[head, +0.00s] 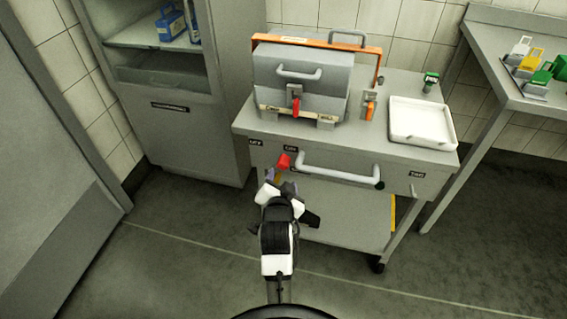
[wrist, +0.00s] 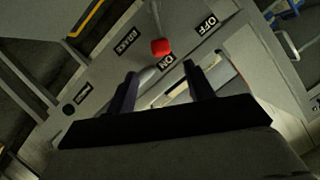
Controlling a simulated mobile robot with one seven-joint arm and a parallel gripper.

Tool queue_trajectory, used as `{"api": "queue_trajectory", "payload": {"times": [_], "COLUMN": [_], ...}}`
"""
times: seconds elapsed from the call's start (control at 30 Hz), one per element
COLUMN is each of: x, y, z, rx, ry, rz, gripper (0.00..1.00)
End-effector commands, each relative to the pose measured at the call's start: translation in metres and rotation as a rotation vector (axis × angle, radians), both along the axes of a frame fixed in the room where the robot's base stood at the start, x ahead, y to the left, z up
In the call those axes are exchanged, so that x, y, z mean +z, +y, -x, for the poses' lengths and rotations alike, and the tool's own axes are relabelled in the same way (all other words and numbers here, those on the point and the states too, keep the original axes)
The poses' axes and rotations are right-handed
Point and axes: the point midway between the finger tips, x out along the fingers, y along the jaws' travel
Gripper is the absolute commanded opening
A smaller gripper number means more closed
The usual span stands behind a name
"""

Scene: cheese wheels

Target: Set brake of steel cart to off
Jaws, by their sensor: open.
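The steel cart (head: 240,128) stands ahead with its front panel toward me. Its brake lever ends in a red knob (head: 284,162), which also shows in the wrist view (wrist: 161,47). The knob is close to the ON label (wrist: 167,61). The OFF label (wrist: 206,23) is farther along the panel, at the left end in the head view. A BRAKE label (wrist: 128,40) is on the knob's other side. My gripper (head: 279,181) is open, its fingertips just short of the knob. In the wrist view the knob appears beyond the gap between the fingers (wrist: 158,73), apparently not held.
A pale handle bar (head: 340,170) crosses the cart front just right of the knob. A grey machine with a red lever (head: 296,107) and a white tray (head: 422,121) sit on top. A cabinet (head: 190,140) stands left; a side table (head: 495,85) stands right.

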Motion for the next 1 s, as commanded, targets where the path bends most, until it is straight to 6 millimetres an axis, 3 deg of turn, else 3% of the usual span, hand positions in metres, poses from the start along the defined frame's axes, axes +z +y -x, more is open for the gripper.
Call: {"api": "queue_trajectory", "payload": {"times": [0.3, 0.5, 0.97, 1.0], "x": [-0.020, -0.030, -0.035, -0.035], "y": [-0.002, -0.003, -0.004, -0.004], "z": [-0.065, -0.092, -0.103, -0.103], "rx": [0.002, 0.002, 0.002, 0.002], "ry": [-0.001, -0.002, -0.002, -0.002], "rz": [-0.001, 0.000, 0.000, 0.000], "gripper": [0.53, 0.53, 0.53, 0.49]}}
